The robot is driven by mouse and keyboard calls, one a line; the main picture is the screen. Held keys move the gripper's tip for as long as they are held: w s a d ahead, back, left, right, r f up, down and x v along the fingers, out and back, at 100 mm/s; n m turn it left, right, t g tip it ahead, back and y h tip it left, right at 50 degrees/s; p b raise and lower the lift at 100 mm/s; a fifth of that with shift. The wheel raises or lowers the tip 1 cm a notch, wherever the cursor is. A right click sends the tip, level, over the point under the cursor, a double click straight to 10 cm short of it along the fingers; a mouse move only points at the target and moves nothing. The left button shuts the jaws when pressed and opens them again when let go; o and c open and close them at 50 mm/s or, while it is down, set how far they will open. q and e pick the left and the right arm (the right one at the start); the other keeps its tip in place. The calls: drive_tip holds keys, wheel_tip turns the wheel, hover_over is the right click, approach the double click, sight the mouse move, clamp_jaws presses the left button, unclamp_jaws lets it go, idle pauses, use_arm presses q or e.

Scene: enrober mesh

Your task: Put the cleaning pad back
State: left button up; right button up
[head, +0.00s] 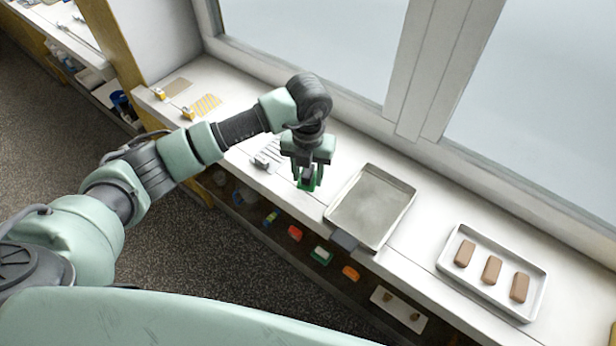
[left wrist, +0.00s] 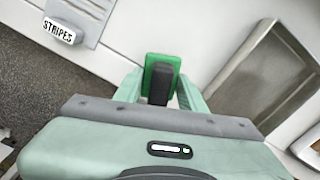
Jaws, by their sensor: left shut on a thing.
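The cleaning pad (head: 309,185) is green with a dark grip on top. My left gripper (head: 308,170) is shut on it by the dark grip, over the counter, left of the metal tray. In the left wrist view the pad (left wrist: 160,63) shows between the fingers of my left gripper (left wrist: 160,95), its green edges visible around the dark grip. I cannot tell whether the pad touches the counter. My right gripper is not in view.
A metal tray (head: 372,203) with a grey block at its front corner stands right of the pad. A white tray (head: 446,262) holds three brown bars. A striped card labelled STRIPES (left wrist: 59,32) lies left. The shelf below holds several small coloured items (head: 321,256).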

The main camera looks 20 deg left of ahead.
sight(308, 182)
use_arm(q)
wheel_tip(308, 182, down, 3)
drive_tip(key=shift+r, duration=0.2)
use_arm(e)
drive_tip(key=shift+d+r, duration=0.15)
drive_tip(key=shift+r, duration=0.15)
use_arm(q)
drive_tip(key=shift+f, duration=0.25)
drive_tip(key=o, duration=1.3)
drive_tip(key=shift+r, duration=0.1)
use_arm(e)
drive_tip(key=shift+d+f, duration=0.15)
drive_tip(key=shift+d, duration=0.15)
use_arm(q)
drive_tip(key=shift+r, duration=0.15)
drive_tip(key=shift+r, duration=0.15)
wheel_tip(308, 182, up, 10)
drive_tip(key=b, duration=0.3)
drive_tip(key=shift+r, duration=0.9)
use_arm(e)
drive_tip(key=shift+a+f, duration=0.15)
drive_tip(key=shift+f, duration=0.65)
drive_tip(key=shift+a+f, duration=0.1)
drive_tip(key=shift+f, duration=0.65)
